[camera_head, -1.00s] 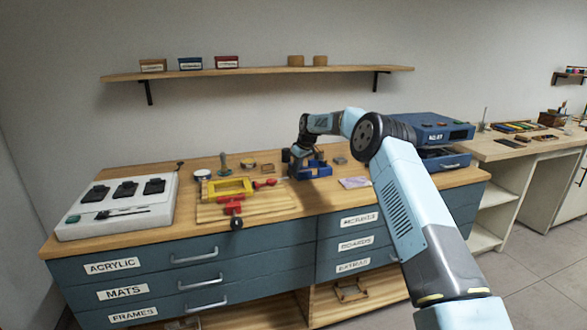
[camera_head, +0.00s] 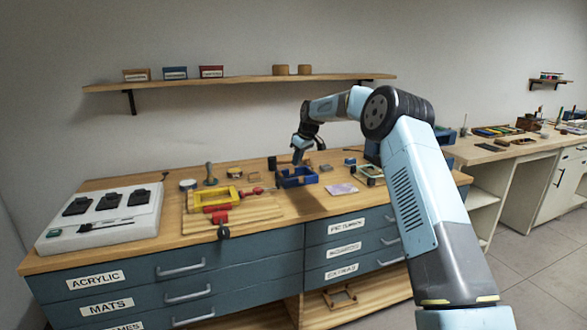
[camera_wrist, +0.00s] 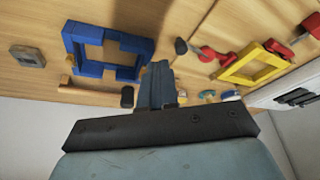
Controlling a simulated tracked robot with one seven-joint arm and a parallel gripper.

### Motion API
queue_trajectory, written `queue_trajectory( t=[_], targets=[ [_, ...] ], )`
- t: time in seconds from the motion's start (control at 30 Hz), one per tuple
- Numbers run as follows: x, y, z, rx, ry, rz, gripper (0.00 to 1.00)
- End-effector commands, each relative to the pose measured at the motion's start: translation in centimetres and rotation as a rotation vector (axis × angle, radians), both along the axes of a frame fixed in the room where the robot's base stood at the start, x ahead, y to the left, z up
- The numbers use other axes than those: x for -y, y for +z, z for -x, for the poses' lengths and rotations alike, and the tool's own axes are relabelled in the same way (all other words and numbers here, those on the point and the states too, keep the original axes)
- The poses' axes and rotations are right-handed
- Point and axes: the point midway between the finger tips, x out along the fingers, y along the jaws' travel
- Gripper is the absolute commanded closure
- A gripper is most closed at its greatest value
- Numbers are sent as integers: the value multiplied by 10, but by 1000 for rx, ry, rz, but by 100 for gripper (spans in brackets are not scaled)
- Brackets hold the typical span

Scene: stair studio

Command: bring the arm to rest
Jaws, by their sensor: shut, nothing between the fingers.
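My arm reaches out over the wooden bench top, bent at the elbow. My gripper (camera_head: 298,158) hangs above the bench, at the back edge of a blue square frame (camera_head: 297,178) as the body camera sees it. In the wrist view the gripper's fingers (camera_wrist: 158,85) are together with nothing between them. The blue frame (camera_wrist: 104,48) lies beside them there, apart from the fingers. Whether the fingertips are just above or behind the frame in the body view I cannot tell.
A yellow frame (camera_head: 215,199) with red clamps lies on a wooden board left of the blue frame. A white tray (camera_head: 97,225) with black pieces sits at the left end. A shelf (camera_head: 240,82) runs along the wall. A pink sheet (camera_head: 341,188) lies on the bench.

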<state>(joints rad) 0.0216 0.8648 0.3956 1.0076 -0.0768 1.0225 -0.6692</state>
Motion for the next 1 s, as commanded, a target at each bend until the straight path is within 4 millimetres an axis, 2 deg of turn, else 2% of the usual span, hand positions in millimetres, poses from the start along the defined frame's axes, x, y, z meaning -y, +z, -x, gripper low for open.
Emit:
queue_trajectory(
  t=[0.57, 0.77, 1.0],
  targets=[
    [3, 13, 5, 3, -4, 5, 100],
    [8, 53, 35, 13, -35, 31, 100],
    [23, 109, 91, 29, -105, 71, 100]
  ],
)
